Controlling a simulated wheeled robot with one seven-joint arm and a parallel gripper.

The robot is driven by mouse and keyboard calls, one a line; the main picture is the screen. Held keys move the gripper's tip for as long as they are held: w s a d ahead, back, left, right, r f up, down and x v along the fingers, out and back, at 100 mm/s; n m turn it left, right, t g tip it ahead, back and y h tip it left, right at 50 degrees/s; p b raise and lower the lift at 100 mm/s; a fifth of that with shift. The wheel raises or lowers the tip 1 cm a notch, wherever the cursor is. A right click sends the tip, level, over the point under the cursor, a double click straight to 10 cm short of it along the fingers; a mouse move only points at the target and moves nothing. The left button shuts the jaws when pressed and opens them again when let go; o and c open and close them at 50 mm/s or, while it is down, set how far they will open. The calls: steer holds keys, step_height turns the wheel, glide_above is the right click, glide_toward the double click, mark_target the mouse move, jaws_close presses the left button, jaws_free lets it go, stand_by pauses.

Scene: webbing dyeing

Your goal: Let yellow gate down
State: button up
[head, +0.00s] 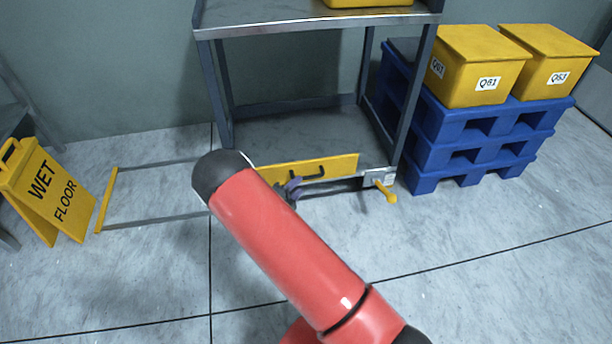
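The yellow gate (340,166) is a long yellow panel with a dark handle (308,173), low at the front of a grey metal rack (315,27). My red arm crosses in front and hides the gate's left end. My gripper (292,187) is small and dark, just at or below the left end of the handle. I cannot tell whether it touches the handle or whether its fingers are open or shut. A yellow lever (387,192) on a pale metal bracket (378,177) sits at the gate's right end.
A wet floor sign (47,190) stands at left, near a yellow bar (106,200) joined to two grey rails by the floor. Blue pallets (425,150) with yellow bins (474,70) stand right of the rack. The front floor is clear.

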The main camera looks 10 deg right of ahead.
mark_target(309, 178)
steer(key=x, duration=0.6)
steer(key=shift+w+d+b, duration=0.2)
steer(key=shift+d+b, duration=0.2)
jaws_close()
steer(key=shift+f, duration=0.1)
